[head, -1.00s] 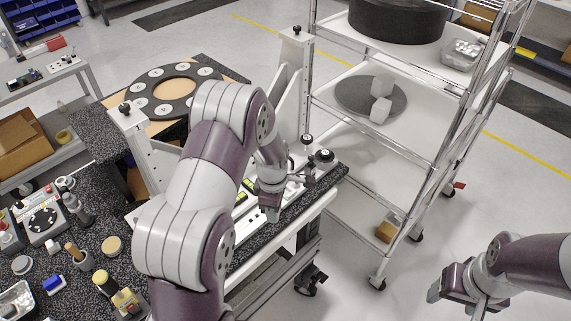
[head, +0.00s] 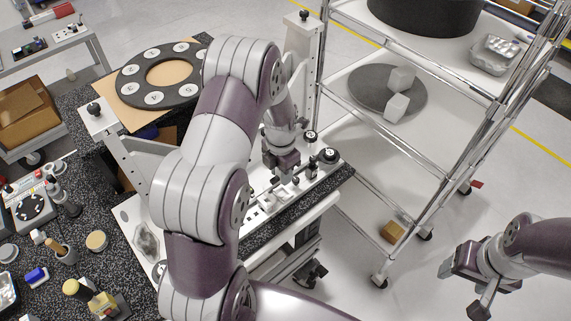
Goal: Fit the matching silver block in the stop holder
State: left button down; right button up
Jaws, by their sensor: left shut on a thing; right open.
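My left gripper (head: 286,172) is over the white fixture plate (head: 318,181) on the workbench. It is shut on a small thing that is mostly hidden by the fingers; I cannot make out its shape. Small light block-like parts (head: 267,199) sit on the plate just in front and left of the gripper. Black round knobs (head: 329,155) stand at the plate's right end. I cannot tell which part of the plate is the stop holder. My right gripper (head: 463,281) is open and empty, over the floor at the lower right.
A ring with numbered discs (head: 133,79) lies at the back left. Small tools crowd the bench's left.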

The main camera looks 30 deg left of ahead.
pick_arm(q)
jog(key=shift+s+f, duration=0.25)
jog(key=shift+w+f+b, duration=0.1)
jog(key=shift+f+b, duration=0.2)
jog(key=shift+b, duration=0.1)
jog(key=shift+w+f+b, duration=0.45)
jog(key=shift+w+f, duration=0.05)
jog(key=shift+f, duration=0.6)
jog(key=shift+s+f+b, duration=0.35)
jog(key=shift+f+b, duration=0.35)
jog(key=shift+b, duration=0.2)
jog(key=shift+f, duration=0.2)
jog(key=shift+w+f, duration=0.2)
jog(key=shift+w, duration=0.05)
jog(key=shift+s+r, duration=0.1)
jog(key=shift+s, duration=0.05)
